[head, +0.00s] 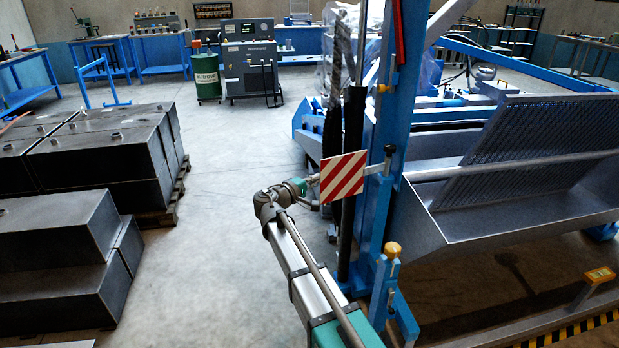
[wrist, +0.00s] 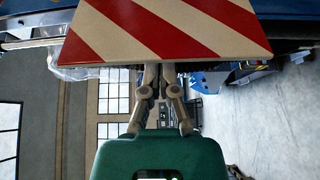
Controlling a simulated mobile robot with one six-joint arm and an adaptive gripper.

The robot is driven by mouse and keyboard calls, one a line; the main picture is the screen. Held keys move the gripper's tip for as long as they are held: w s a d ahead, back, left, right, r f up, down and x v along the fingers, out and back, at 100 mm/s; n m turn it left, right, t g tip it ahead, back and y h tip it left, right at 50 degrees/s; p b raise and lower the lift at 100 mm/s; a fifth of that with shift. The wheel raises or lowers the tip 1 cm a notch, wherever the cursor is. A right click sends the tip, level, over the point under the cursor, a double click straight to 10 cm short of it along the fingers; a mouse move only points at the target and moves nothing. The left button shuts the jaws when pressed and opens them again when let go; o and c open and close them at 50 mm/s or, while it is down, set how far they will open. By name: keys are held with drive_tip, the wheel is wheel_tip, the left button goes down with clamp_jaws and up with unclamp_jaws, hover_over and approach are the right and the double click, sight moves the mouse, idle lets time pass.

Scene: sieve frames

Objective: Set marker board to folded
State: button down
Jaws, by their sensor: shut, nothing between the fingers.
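The marker board (head: 343,178) is a square plate with red and white diagonal stripes. It sits beside the blue upright post (head: 397,110), joined to it by a short grey bracket (head: 377,168), with its striped face towards the head camera. In the wrist view the board (wrist: 165,28) fills the top middle. My gripper (head: 314,181) is at the board's left edge in the head view. In the wrist view my gripper (wrist: 160,72) is shut and empty, its fingertips at the board's near edge and partly hidden by it. I cannot tell whether they touch it.
A black cylinder (head: 352,130) stands left of the post. A yellow knob (head: 392,250) is low on the post. A blue-grey trough with a mesh panel (head: 540,140) is at right. Dark metal blocks (head: 95,160) stand on pallets at left. The floor between is clear.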

drive_tip(key=shift+s+d, duration=0.25)
drive_tip(key=shift+s, duration=0.15)
drive_tip(key=shift+d, duration=0.1)
